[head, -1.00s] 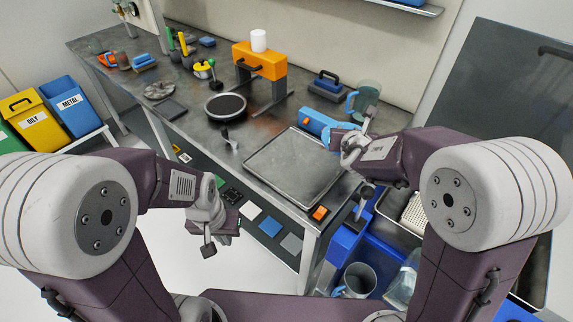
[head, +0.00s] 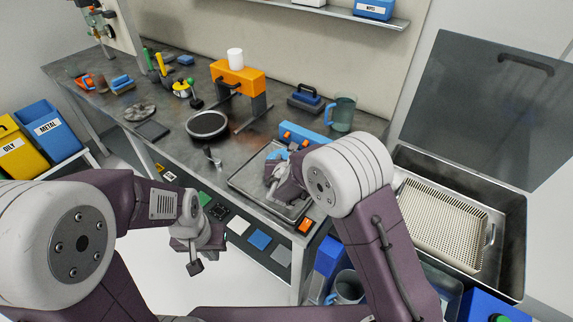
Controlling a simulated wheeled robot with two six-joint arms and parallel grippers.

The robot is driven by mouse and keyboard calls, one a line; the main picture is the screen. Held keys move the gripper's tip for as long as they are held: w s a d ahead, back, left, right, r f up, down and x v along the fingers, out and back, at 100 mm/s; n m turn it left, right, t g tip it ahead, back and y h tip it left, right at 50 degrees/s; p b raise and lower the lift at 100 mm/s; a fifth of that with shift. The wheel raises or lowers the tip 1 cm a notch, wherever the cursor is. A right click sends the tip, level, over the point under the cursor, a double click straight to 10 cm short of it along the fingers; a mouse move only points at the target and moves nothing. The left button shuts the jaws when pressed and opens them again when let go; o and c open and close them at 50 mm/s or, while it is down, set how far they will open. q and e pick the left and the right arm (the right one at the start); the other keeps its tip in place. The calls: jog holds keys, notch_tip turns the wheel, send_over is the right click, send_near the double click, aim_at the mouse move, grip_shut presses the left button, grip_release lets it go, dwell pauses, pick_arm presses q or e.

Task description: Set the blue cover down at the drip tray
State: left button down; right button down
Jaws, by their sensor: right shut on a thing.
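The drip tray (head: 240,181) is a shallow grey metal tray on the bench near its front edge. My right gripper (head: 272,169) is over the tray, partly hidden by its own arm. It is shut on a small light-blue piece, the blue cover (head: 279,154), of which only a bit shows. Whether the cover touches the tray is hidden. My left gripper (head: 194,252) hangs in front of the bench, away from the tray and holding nothing visible; its jaw opening is unclear.
A blue unit (head: 305,135) stands directly behind the tray. A round dark dish (head: 207,125) and an orange stand (head: 238,78) are to its left. A clear jug (head: 342,113) is behind right. A sink with a perforated basket (head: 440,225) lies to the right.

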notch_tip(320, 180, down, 3)
jog(key=shift+w+r, duration=0.15)
jog(key=c, duration=1)
grip_release()
jog(key=shift+c, duration=0.2)
